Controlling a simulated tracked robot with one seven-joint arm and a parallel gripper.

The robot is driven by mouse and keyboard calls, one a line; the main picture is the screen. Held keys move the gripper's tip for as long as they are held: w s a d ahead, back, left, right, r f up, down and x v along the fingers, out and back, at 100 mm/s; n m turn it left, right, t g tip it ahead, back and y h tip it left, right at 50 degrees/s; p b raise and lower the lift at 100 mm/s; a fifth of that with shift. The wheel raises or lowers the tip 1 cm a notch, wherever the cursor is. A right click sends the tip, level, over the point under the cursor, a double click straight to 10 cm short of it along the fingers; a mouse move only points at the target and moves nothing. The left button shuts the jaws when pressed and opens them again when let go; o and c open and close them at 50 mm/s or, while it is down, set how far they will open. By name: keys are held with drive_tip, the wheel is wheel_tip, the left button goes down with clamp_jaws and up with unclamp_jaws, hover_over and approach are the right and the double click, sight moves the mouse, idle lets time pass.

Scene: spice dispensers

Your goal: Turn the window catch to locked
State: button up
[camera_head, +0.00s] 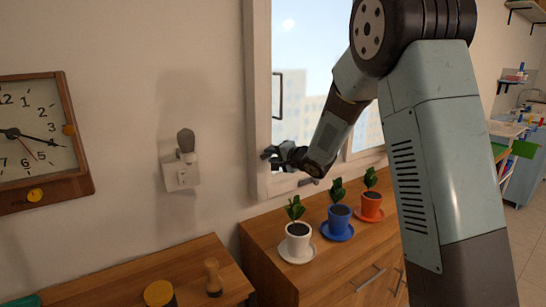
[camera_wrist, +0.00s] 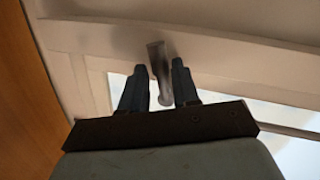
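A grey metal lever, which looks like the window catch (camera_wrist: 157,62), sticks out from the pale window frame in the wrist view. My gripper (camera_wrist: 160,80) has its two dark fingers apart, one on each side of the lever. Narrow gaps seem to show beside the lever, so I see no firm grip. In the head view my gripper (camera_head: 269,156) is at the left upright of the white window frame (camera_head: 257,85), low down. The catch cannot be made out there behind the fingers. Its locked and unlocked marks are not visible.
A dark bar handle (camera_head: 279,95) is on the window above my gripper. Potted plants in white (camera_head: 298,237), blue (camera_head: 339,217) and red (camera_head: 371,206) pots stand on the wooden cabinet below. A switch plate (camera_head: 181,177) and a clock (camera_head: 32,140) are on the left wall.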

drive_tip(key=shift+a, duration=0.1)
drive_tip(key=shift+c, duration=0.2)
drive_tip(key=shift+f, duration=0.1)
clamp_jaws()
